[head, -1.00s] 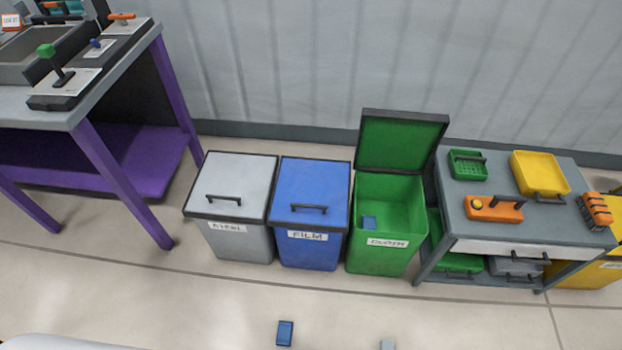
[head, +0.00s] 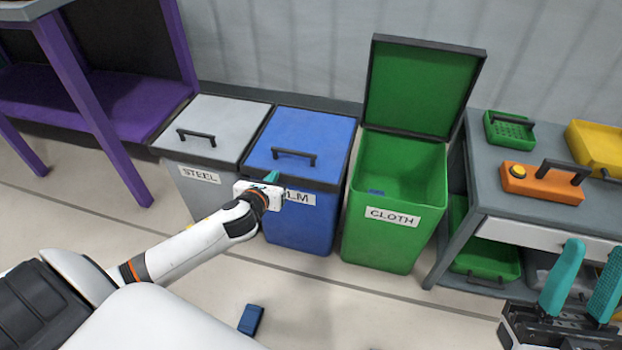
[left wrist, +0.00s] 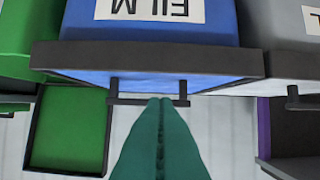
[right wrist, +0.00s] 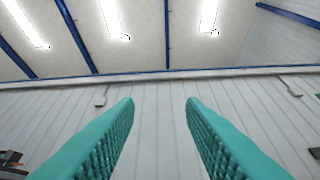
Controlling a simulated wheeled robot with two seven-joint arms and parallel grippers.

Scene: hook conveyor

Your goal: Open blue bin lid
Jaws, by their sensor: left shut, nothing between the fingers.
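The blue bin (head: 300,225), labelled FILM, stands between the grey and green bins. Its blue lid (head: 304,142) is closed and carries a dark handle (head: 292,154). My left gripper (head: 272,177) is at the front of the blue bin, just below the handle in the picture. In the left wrist view its teal fingers (left wrist: 160,102) are shut together, with the tips overlapping the handle bar (left wrist: 180,102); I cannot tell whether they touch it. My right gripper (head: 585,285) is at the lower right, fingers apart and empty; its fingers also show in the right wrist view (right wrist: 160,105).
The grey STEEL bin (head: 200,180) is closed on the left. The green CLOTH bin (head: 385,240) stands open on the right, its lid raised. A grey cart (head: 500,215) stands further right. A blue block (head: 250,319) lies on the floor in front.

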